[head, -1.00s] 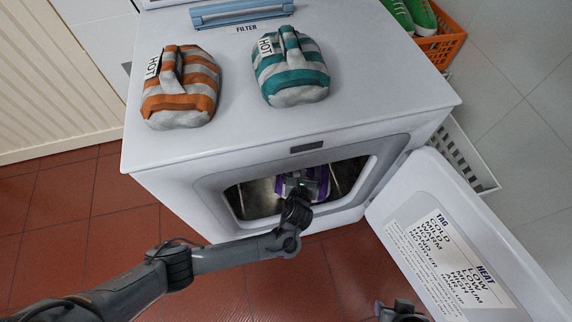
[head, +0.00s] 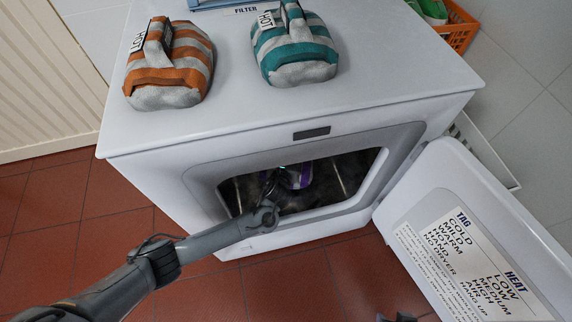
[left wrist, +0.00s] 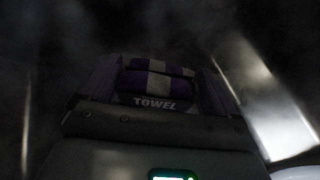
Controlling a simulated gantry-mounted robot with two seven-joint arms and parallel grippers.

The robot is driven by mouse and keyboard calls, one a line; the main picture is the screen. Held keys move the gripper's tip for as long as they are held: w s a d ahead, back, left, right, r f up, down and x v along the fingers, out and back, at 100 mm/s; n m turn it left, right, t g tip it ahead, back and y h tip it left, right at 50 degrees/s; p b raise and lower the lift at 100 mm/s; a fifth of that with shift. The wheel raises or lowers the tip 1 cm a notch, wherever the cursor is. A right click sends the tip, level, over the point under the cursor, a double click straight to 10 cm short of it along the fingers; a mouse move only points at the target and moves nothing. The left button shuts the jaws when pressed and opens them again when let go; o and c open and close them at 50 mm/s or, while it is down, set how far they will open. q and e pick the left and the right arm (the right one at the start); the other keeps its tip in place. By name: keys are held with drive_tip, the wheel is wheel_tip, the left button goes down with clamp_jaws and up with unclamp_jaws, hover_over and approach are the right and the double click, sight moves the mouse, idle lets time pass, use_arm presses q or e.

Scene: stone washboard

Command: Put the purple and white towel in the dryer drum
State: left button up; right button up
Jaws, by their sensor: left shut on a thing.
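The purple and white towel (head: 302,178) is inside the dark dryer drum (head: 350,172), seen through the open doorway. In the left wrist view the folded towel (left wrist: 160,82), with a TOWEL label, sits between the two fingers. My left gripper (left wrist: 158,90) is shut on it and holds it within the drum. In the head view my left arm reaches through the doorway, and its wrist partly hides the towel. Whether the towel touches the drum floor is unclear. Part of my right gripper (head: 398,317) shows at the bottom edge; its fingers are not clear.
The dryer door (head: 470,235) stands open to the right. An orange striped bundle (head: 170,66) and a teal striped bundle (head: 294,50), both labelled HOT, lie on the dryer top (head: 250,115). An orange basket (head: 460,28) and a white basket (head: 490,150) are at right.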

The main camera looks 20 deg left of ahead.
use_arm(q)
wheel_tip(320, 180, down, 2)
drive_tip(key=shift+w+f+b, duration=0.1)
drive_tip(key=shift+f+b, duration=0.05)
drive_tip(key=shift+b, duration=0.65)
drive_tip(key=shift+f+b, duration=0.35)
drive_tip(key=shift+f, duration=0.15)
drive_tip(key=shift+f, duration=0.1)
drive_tip(key=o, duration=1.8)
drive_tip(key=shift+f, duration=0.1)
drive_tip(key=shift+c, duration=0.2)
